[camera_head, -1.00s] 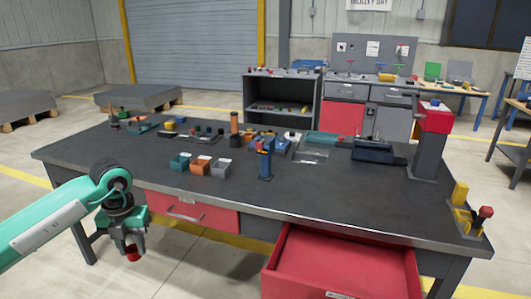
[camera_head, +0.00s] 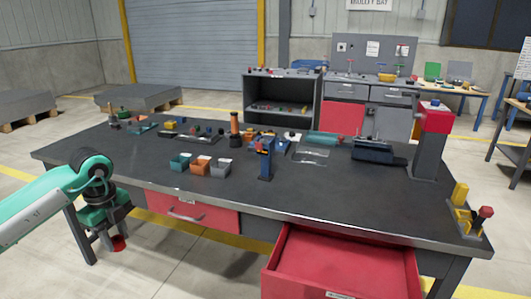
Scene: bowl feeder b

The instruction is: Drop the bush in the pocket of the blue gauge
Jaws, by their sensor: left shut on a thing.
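My left gripper (camera_head: 113,238) hangs in front of the table's left front side, below the level of the table top. It is shut on a small red piece, which I take to be the bush (camera_head: 118,243); its lower part shows below the fingers. A blue upright piece with a dark base, which looks like the blue gauge (camera_head: 265,158), stands near the middle of the table, to the right of the small bins and well away from the gripper. Its pocket is too small to make out. My right gripper is not in view.
Teal, orange and grey bins (camera_head: 200,168) stand left of the blue piece, with an orange and dark post (camera_head: 235,130) behind. A red drawer (camera_head: 340,265) stands open at the front.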

